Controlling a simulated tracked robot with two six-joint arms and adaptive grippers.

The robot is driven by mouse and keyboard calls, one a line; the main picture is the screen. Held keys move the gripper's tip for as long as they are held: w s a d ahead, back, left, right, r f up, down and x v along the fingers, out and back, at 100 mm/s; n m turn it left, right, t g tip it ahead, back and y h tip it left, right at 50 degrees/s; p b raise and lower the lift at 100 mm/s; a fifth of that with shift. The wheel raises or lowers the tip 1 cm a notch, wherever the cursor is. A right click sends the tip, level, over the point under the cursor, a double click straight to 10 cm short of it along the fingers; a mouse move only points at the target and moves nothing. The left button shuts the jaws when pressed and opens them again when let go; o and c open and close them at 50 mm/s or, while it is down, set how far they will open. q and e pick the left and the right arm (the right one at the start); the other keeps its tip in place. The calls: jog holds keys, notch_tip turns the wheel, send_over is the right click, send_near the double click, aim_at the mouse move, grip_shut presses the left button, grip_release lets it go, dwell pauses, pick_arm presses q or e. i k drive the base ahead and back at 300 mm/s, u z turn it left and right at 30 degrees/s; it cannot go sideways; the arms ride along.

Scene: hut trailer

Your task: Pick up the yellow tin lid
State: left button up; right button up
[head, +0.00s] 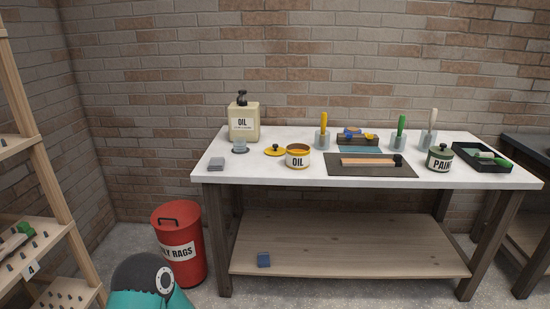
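The yellow tin lid (274,150) lies flat on the white tabletop, with a small dark knob on top. It is just left of and a little behind the open yellow-banded tin (297,156) labelled OIL. The lid looks unobstructed from above. A dark rounded part with a teal section at the bottom edge appears to be mine. Neither of my grippers shows in the head view.
A red rag bin (179,245) stands left of the bench. A shelf rack (70,245) is at far left.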

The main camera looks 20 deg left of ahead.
aim_at(275, 150)
jog(key=u, duration=0.45)
jog(key=i, duration=1.1)
jog(key=z, duration=0.3)
